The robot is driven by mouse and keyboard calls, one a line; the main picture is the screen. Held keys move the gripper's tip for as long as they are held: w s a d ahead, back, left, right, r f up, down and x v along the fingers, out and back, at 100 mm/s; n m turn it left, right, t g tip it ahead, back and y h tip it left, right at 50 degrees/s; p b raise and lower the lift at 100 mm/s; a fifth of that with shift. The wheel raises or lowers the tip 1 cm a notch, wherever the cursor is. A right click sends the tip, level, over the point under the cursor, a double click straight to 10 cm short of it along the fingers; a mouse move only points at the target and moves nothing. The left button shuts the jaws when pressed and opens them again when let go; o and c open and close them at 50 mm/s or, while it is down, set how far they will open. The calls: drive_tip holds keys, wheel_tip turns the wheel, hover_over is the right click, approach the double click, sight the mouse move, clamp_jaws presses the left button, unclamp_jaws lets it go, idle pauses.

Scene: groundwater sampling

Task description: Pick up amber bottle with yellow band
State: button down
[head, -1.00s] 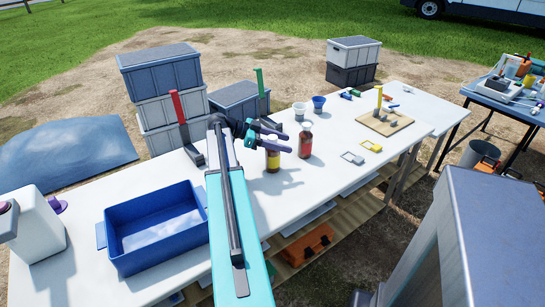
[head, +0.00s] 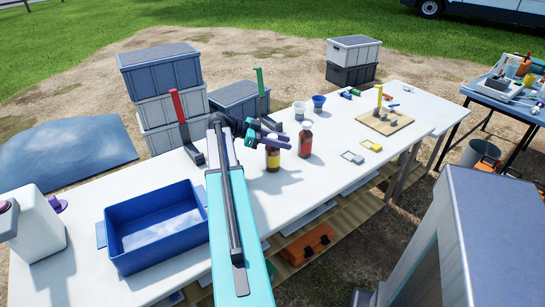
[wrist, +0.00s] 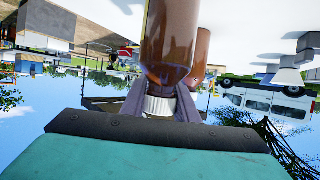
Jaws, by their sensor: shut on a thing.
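The amber bottle with the yellow band (head: 272,161) stands upright on the white table in the head view. My gripper (head: 272,141) is shut on it near the top, with a finger on each side of its neck. In the wrist view, which is upside down, the amber bottle (wrist: 169,45) fills the middle and its pale neck (wrist: 160,105) sits between the fingers. Its base is out of the wrist view, and I cannot tell whether it has left the table.
Another amber bottle with a red label (head: 305,143) stands close to the right. A blue tub (head: 150,240) is at the front left. White (head: 299,111) and blue (head: 318,103) cups stand behind. A red upright (head: 180,112) and a green upright (head: 260,82) rise along the back edge.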

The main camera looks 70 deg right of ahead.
drive_tip(key=shift+r, duration=0.15)
wheel_tip(320, 180, up, 10)
drive_tip(key=b, duration=0.1)
idle(0.7)
idle(0.4)
